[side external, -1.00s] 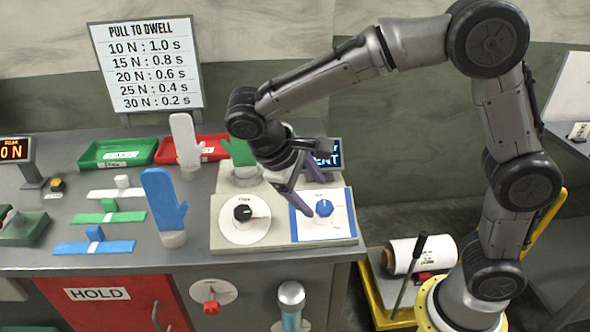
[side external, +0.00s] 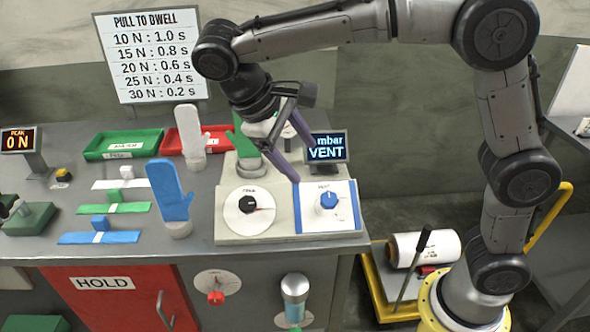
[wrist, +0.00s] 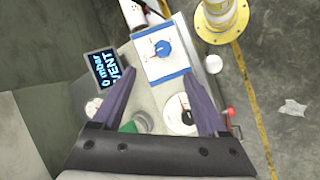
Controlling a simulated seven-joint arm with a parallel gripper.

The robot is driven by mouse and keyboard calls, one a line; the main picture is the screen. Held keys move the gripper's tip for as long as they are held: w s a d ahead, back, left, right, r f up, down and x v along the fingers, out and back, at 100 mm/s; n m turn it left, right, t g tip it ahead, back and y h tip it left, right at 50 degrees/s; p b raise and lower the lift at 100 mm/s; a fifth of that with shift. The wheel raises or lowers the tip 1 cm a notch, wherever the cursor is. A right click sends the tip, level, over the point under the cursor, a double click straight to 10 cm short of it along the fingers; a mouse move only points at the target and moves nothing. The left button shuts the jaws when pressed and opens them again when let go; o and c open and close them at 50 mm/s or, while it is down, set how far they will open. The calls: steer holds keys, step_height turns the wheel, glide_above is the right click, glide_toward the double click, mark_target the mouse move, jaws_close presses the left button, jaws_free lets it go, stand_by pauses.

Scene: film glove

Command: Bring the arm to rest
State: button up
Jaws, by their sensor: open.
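My gripper (side external: 282,165) is open and empty, raised above the control box (side external: 262,238) on the bench. In the wrist view its two purple fingers (wrist: 160,95) are spread wide, with nothing between the tips. The blue vent knob (side external: 328,200) is below and to the right of the fingertips; it also shows in the wrist view (wrist: 162,49). The black dial (side external: 247,204) sits left of it on the same box. A green glove (side external: 245,150) stands partly hidden behind my gripper.
A blue glove (side external: 172,190) and a white glove (side external: 190,135) stand on forms to the left. The display (side external: 327,148) reading VENT stands right behind the box. Green (side external: 124,144) and red trays are at the back. Open air surrounds my gripper above the bench.

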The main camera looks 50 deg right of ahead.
steer(key=s+d+r+m+t+y, duration=0.25)
steer(key=s+d+r, duration=0.25)
steer(key=s+d, duration=0.55)
steer(key=s+f+t+y, duration=0.3)
steer(key=s+f+t, duration=0.2)
steer(key=f, duration=0.3)
steer(key=shift+s+a+f, duration=0.25)
steer(key=shift+s+f, duration=0.1)
steer(key=shift+s, duration=0.45)
